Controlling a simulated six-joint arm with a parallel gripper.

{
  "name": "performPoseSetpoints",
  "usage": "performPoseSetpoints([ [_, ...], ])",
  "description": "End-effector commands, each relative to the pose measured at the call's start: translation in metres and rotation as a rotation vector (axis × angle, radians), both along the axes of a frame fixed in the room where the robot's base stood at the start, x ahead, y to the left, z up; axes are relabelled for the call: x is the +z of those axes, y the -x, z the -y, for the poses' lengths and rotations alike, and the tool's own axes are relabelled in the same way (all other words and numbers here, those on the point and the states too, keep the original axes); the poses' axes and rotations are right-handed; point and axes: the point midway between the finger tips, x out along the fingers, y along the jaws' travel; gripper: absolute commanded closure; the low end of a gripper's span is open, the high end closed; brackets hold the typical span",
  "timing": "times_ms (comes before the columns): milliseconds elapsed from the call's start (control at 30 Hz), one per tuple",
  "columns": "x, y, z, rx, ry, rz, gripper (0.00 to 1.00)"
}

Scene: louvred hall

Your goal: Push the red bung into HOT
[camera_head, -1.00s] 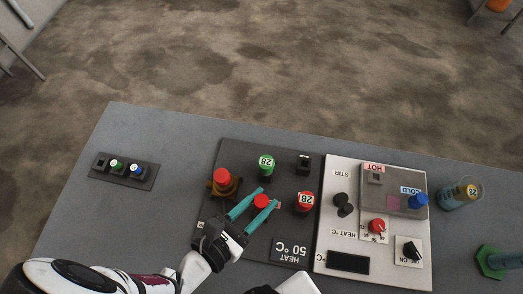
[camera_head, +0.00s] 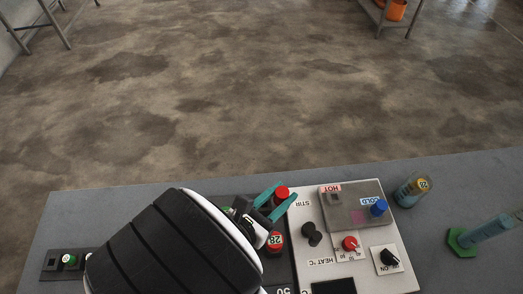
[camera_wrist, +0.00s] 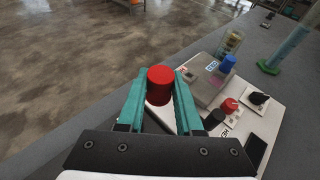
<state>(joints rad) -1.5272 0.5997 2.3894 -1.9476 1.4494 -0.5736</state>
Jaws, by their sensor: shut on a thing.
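My gripper (camera_head: 278,199) is shut on the red bung (camera_head: 281,192), at the left edge of the white panel. In the wrist view the red bung (camera_wrist: 160,85) stands between the two teal fingers, its round top facing the camera. The HOT label (camera_head: 331,188) is on the grey block (camera_head: 358,214) on the white panel, to the right of the held bung. A small dark socket (camera_head: 336,198) shows just below that label. In the wrist view the grey block (camera_wrist: 203,86) lies right of the fingers, with the bung apart from it.
A blue bung (camera_head: 378,207) stands at the COLD label. A red knob (camera_head: 350,243), black knobs (camera_head: 311,233) and a switch (camera_head: 389,257) rise from the white panel. A red piece marked 28 (camera_head: 275,240) stands near my gripper. A glass vessel (camera_head: 413,190) stands beyond the block.

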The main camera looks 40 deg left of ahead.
Motion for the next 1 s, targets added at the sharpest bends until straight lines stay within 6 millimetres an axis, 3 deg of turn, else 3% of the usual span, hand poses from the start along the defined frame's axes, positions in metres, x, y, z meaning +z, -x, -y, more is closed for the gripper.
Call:
performPoseSetpoints([
  [33, 0.0, -0.027, 0.012, -0.056, 0.0, 0.001, 1.0],
  [100, 0.0, -0.061, 0.03, -0.12, 0.0, 0.002, 1.0],
  [200, 0.0, -0.099, 0.055, -0.191, 0.003, 0.005, 1.0],
  [300, 0.0, -0.121, 0.074, -0.232, 0.005, 0.008, 1.0],
  [467, -0.006, -0.131, 0.083, -0.252, 0.009, 0.008, 1.0],
  [800, -0.056, -0.13, 0.083, -0.253, 0.011, 0.007, 1.0],
  [1000, -0.068, -0.131, 0.083, -0.253, 0.007, 0.008, 1.0],
])
